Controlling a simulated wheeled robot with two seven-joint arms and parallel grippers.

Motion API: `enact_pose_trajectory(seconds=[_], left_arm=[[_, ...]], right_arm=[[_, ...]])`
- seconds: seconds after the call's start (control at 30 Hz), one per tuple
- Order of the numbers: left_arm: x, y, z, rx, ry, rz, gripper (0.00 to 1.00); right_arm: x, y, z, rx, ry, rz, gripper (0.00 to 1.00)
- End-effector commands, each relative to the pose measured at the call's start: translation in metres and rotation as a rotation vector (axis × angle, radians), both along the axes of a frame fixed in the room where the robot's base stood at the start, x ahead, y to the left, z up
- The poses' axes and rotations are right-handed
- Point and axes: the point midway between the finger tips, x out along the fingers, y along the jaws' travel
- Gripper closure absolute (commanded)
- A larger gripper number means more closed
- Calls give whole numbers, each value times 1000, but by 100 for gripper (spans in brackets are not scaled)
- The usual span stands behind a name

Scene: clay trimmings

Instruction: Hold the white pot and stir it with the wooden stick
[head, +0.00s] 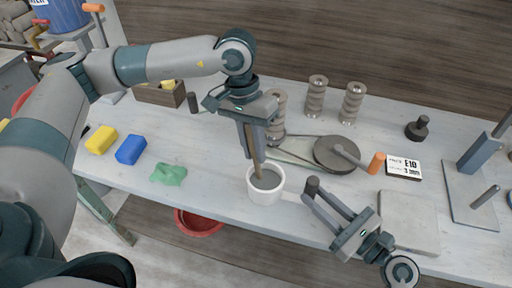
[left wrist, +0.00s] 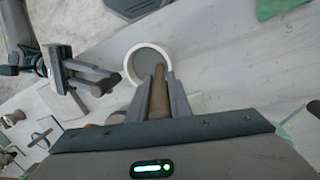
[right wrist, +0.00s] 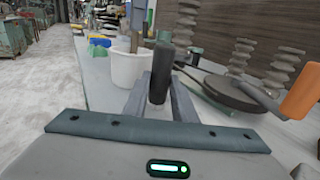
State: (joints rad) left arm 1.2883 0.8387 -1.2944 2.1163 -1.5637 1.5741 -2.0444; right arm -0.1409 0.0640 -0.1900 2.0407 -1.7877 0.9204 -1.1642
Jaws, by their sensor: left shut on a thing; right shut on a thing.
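The white pot (head: 265,195) stands near the table's front edge with grey contents inside; it also shows in the left wrist view (left wrist: 131,68) and the right wrist view (right wrist: 126,72). My left gripper (head: 254,140) is above the pot, shut on the upright wooden stick (head: 258,168). The stick's lower end is inside the pot, at the grey contents. My right gripper (head: 322,203) is right of the pot, shut on the dark grip of the pot's handle (right wrist: 162,72). The fingers partly hide the handle.
A yellow block (head: 101,140), a blue block (head: 131,149) and a green lump (head: 168,174) lie left of the pot. A round dark disc with an orange-handled crank (head: 376,163) and ribbed grey columns (head: 316,97) stand behind. A red bowl (head: 199,222) is below the table edge.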

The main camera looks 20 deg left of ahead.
Motion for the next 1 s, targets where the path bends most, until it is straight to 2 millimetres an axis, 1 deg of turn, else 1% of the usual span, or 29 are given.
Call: enact_pose_trajectory(seconds=[0.1, 0.37, 0.7, 1.0], left_arm=[[-2, 0, 0, 0, 0, 0, 100], [-17, -2, 0, 0, 1, 0, 100], [-18, -3, 0, 0, 0, 0, 100], [-24, -18, 0, -1, 0, -2, 100]], right_arm=[[0, 0, 0, 0, 0, -1, 100], [0, 0, 0, 0, 0, -1, 100], [0, 0, 0, 0, 0, -1, 100], [0, 0, 0, 0, 0, 0, 100]])
